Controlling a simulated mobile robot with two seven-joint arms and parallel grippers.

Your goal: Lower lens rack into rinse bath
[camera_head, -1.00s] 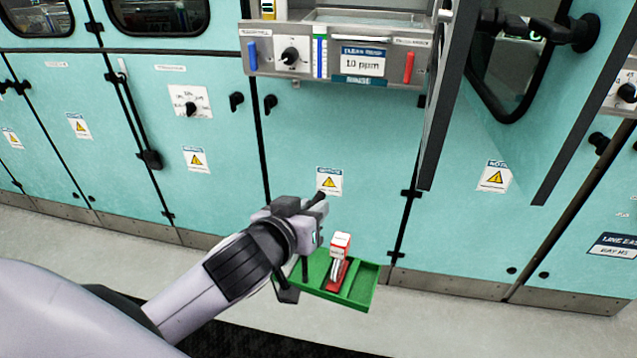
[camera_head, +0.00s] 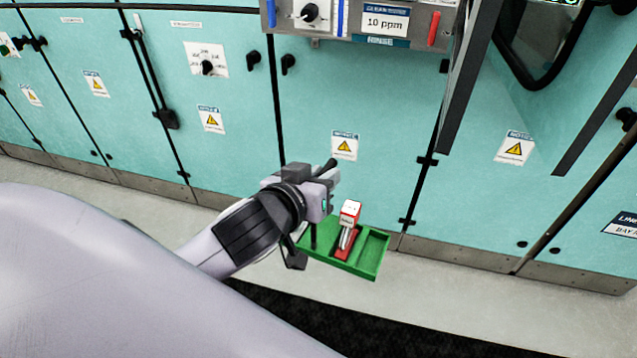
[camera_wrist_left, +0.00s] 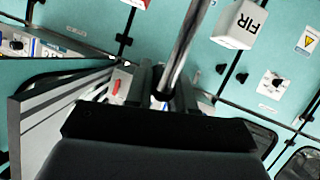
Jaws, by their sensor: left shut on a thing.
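My left gripper (camera_head: 322,188) is in front of the teal cabinets, below the rinse bath. In the left wrist view its fingers (camera_wrist_left: 164,88) are shut on a bare metal rod (camera_wrist_left: 184,45). Whether this rod belongs to the lens rack, I cannot tell. Just right of and below the gripper is a green tray (camera_head: 366,270) with compartments, a red insert and a white-and-red block (camera_head: 350,212). A white block marked "FIR" (camera_wrist_left: 239,24) shows close by in the wrist view. The rinse bath's front panel (camera_head: 384,22) is at the top; its basin is out of frame.
A teal cabinet wall (camera_head: 370,95) with latches and warning labels runs behind the gripper. A dark upright bar (camera_head: 465,85) stands right of the bath panel. Pale floor (camera_head: 450,290) with a dark mat (camera_head: 300,320) lies below.

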